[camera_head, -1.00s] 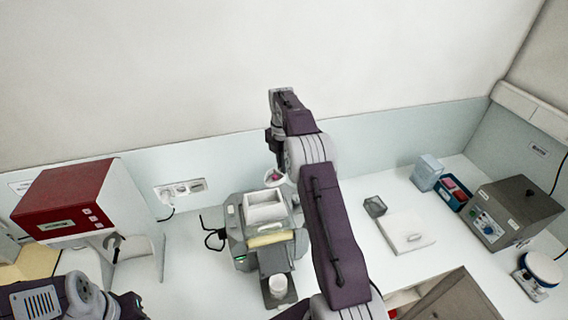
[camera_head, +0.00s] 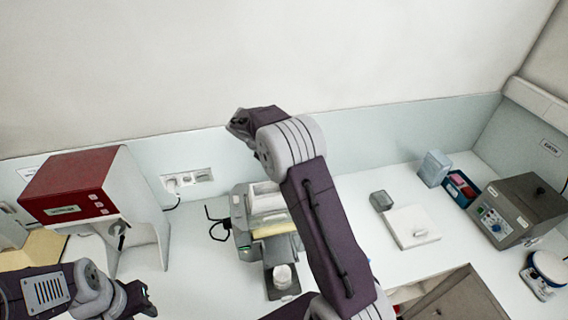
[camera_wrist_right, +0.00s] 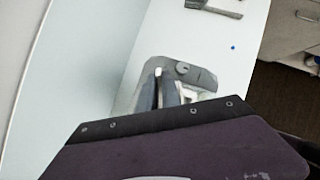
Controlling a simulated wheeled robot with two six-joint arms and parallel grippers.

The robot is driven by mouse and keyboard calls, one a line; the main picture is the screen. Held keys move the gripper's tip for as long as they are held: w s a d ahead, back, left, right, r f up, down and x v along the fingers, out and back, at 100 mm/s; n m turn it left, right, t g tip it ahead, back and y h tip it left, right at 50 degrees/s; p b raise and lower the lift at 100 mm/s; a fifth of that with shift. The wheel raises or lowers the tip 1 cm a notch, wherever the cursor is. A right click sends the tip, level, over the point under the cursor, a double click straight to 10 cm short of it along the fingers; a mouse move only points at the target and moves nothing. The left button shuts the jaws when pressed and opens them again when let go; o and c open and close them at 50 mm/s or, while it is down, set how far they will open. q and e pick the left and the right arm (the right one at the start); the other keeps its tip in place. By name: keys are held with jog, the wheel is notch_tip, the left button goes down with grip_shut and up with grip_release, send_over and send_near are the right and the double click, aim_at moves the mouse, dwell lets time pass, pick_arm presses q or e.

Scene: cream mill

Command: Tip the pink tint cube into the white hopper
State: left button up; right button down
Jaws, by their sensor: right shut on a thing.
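The white hopper (camera_head: 264,196) sits on top of a grey machine (camera_head: 244,222) on the counter, partly covered by my right arm. In the head view my right wrist is raised above and behind the hopper, and its fingertips are hidden. The pink tint cube is not visible now. My left gripper (camera_head: 141,299) is low at the left, and its jaw opening is unclear.
A red-topped machine (camera_head: 78,183) stands at the left. A white cup (camera_head: 282,277) sits on the grey machine's front platform. To the right are a grey box (camera_head: 381,200), a white lidded tray (camera_head: 411,227) and a grey control unit (camera_head: 518,214). The wall is close behind.

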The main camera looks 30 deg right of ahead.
jog(key=shift+a+f+h+b, duration=0.1)
jog(key=shift+a+h+b, duration=0.15)
jog(key=shift+h+b, duration=0.4)
jog(key=shift+s+a+r+t+h+b, duration=0.15)
jog(key=shift+a+h+b, duration=0.1)
jog(key=shift+b, duration=0.35)
jog(key=shift+a+r+t+h+b, duration=0.15)
jog(key=shift+a+h+b, duration=0.1)
jog(key=shift+b, duration=0.3)
jog(key=shift+s+a+h+b, duration=0.15)
jog(key=shift+a+h+b, duration=0.3)
jog(key=shift+b, duration=0.55)
jog(key=shift+s+a+r+t+h+b, duration=0.15)
jog(key=shift+a+r+t+h+b, duration=0.25)
jog(key=shift+h+b, duration=0.4)
notch_tip(320, 180, up, 3)
jog(key=p, duration=0.3)
